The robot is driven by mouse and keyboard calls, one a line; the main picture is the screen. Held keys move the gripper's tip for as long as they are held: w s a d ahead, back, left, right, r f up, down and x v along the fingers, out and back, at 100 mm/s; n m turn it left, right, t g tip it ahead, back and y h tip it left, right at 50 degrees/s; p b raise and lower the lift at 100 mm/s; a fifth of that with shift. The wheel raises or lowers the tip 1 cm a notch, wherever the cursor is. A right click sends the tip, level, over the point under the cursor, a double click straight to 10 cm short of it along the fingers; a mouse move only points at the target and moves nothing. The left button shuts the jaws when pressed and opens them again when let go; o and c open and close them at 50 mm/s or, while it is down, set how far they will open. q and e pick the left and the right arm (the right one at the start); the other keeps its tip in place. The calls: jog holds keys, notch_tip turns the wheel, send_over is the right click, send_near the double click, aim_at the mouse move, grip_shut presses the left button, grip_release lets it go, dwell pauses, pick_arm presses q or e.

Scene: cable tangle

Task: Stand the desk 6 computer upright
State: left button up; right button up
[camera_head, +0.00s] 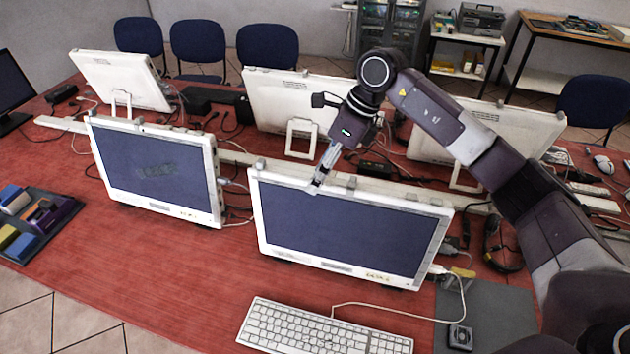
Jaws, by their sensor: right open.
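A white all-in-one computer (345,230) with a dark screen stands at the front middle of the red table, facing me. It looks leaned back, but its stand is hidden behind it. A small label (378,277) on its lower frame is too blurred to read surely, so I cannot confirm that it is desk 6. My right gripper (319,183) is at the computer's top edge, left of its middle, with its fingers pointing down. It is open; I cannot tell whether it touches the frame. My left gripper is not in view.
A second white computer (157,172) stands at left, and several more face away behind. A white keyboard (322,330) lies in front, its cable running right to a dark mat (490,310). Cables and adapters clutter the middle strip.

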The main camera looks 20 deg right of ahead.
jog(key=v, duration=0.9)
jog(key=shift+a, duration=0.15)
